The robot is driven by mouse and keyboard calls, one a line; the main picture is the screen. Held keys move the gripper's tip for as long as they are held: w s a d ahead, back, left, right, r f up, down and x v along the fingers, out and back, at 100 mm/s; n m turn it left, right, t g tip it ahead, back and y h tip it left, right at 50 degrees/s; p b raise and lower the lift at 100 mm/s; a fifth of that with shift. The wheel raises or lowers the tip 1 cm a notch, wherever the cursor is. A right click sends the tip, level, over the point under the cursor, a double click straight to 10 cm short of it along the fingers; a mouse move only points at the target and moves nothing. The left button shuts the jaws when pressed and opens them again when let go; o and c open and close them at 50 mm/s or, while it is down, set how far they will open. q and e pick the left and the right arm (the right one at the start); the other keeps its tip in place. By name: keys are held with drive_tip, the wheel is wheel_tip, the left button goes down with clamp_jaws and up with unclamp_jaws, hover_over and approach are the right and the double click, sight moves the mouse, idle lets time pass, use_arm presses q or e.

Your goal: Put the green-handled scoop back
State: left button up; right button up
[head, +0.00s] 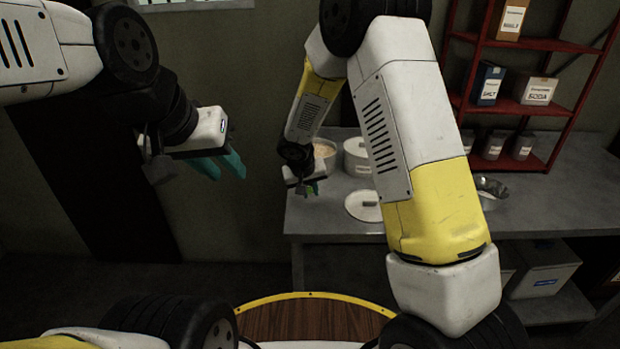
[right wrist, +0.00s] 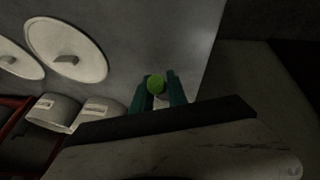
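The green handle of the scoop (right wrist: 155,84) shows end-on as a round green tip between the teal fingers of my right gripper (right wrist: 158,92) in the right wrist view. The fingers appear closed against both sides of it. The scoop's bowl is hidden. In the head view my right gripper (head: 308,186) is over the left end of the grey table, with a small bit of green at its fingers. My left gripper (head: 222,165) hangs in the air left of the table, its teal fingers apart and empty.
An open white canister (head: 325,151) with pale contents and another white canister (head: 357,157) stand behind my right gripper. A round white lid (head: 364,213) lies on the grey table (head: 325,222). A metal bowl (head: 492,187) and red shelf (head: 535,108) are right.

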drive_tip(key=o, duration=0.4)
drive_tip(key=shift+o, duration=0.2)
drive_tip(key=v, duration=1.2)
drive_tip(key=s+d+r+m, duration=0.1)
drive_tip(key=s+d+r, duration=0.3)
drive_tip(key=d+r, duration=0.3)
drive_tip(key=s+d+r+y, duration=0.1)
drive_tip(key=s+d+r, duration=0.2)
drive_tip(key=s, duration=0.3)
drive_tip(key=s+d+r+y, duration=0.1)
drive_tip(key=s+d+r, duration=0.2)
drive_tip(key=s, duration=0.4)
drive_tip(key=s+d+r+t+y, duration=0.1)
drive_tip(key=s+d+r, duration=0.1)
drive_tip(key=s, duration=0.5)
drive_tip(key=shift+d+r+m+y, duration=0.3)
drive_tip(key=shift+d+r+y, duration=0.1)
drive_tip(key=shift+d, duration=0.15)
